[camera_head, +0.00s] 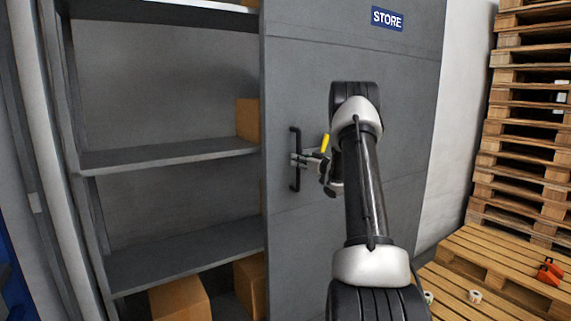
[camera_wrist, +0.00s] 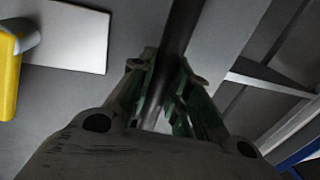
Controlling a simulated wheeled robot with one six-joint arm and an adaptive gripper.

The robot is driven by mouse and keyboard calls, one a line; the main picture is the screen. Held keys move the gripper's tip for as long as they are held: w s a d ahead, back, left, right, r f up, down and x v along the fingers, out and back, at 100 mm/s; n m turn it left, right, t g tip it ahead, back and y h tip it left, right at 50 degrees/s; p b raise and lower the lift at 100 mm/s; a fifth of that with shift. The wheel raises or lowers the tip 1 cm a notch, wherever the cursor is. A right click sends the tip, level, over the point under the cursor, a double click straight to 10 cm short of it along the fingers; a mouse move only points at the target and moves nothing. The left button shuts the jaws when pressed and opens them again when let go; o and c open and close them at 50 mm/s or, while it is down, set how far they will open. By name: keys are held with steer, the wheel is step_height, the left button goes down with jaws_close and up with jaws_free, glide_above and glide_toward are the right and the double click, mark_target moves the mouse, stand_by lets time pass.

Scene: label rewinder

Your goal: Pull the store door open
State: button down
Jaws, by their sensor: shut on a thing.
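The store door (camera_head: 310,85) is a grey sliding-type panel with a blue STORE sign (camera_head: 387,19). It covers the right part of the shelving, and the left part stands uncovered. A black vertical bar handle (camera_head: 295,142) is near the door's left edge. My gripper (camera_head: 300,160) is shut on the handle's bar at about mid-height. In the wrist view the dark bar (camera_wrist: 180,30) runs between my gripper's fingers (camera_wrist: 165,95). My arm hides part of the door's right half.
Grey shelves (camera_head: 170,155) hold cardboard boxes (camera_head: 180,300) at left. Stacked wooden pallets (camera_head: 525,130) stand at right, with a low pallet (camera_head: 500,265) bearing a red tool (camera_head: 550,271) and small rolls (camera_head: 475,296). A yellow item (camera_wrist: 8,75) shows in the wrist view.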

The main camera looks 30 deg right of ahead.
steer(key=shift+d, duration=2.55)
steer(key=c, duration=1.3)
jaws_free()
steer(key=shift+c, duration=0.2)
steer(key=s, duration=0.4)
steer(key=s+d, duration=0.1)
steer(key=s, duration=0.3)
steer(key=s+d, duration=0.1)
steer(key=s, duration=0.2)
steer(key=shift+s+d, duration=0.1)
steer(key=shift+s, duration=0.3)
